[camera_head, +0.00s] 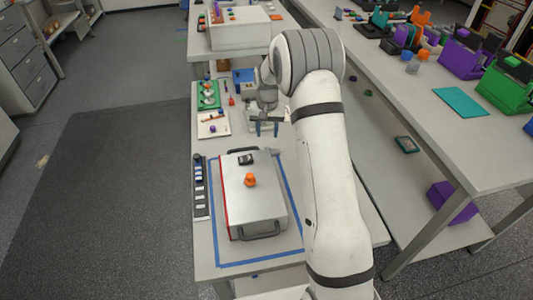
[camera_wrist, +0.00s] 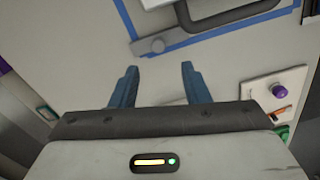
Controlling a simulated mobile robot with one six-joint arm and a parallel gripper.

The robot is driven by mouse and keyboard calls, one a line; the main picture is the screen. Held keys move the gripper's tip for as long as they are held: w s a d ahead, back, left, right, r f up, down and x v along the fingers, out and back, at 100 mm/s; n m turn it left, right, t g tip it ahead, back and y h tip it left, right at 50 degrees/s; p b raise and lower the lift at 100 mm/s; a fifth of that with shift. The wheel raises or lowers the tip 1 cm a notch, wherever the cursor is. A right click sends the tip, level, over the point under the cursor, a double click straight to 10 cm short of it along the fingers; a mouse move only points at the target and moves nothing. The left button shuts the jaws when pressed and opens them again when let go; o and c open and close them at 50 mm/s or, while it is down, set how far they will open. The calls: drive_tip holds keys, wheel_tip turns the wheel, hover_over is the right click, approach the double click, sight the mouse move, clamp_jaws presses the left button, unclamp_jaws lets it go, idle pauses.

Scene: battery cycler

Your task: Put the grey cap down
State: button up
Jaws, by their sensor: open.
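My gripper (camera_head: 267,130) is open above the near bench, just beyond the silver case. In the wrist view its two blue fingers (camera_wrist: 158,67) are apart with nothing between them.
The silver case (camera_head: 256,205) with an orange knob (camera_head: 250,180) stands inside blue tape; its handle (camera_wrist: 235,14) shows in the wrist view. A white plate (camera_head: 205,131) with a purple knob (camera_wrist: 279,91) and a green tray (camera_head: 208,102) lie left of my gripper. Bare bench surrounds the fingers.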

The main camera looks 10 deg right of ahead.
drive_tip(key=f, duration=0.4)
drive_tip(key=f+p, duration=0.1)
drive_tip(key=f, duration=0.1)
drive_tip(key=shift+s+f, duration=0.4)
drive_tip(key=shift+c, duration=0.4)
clamp_jaws()
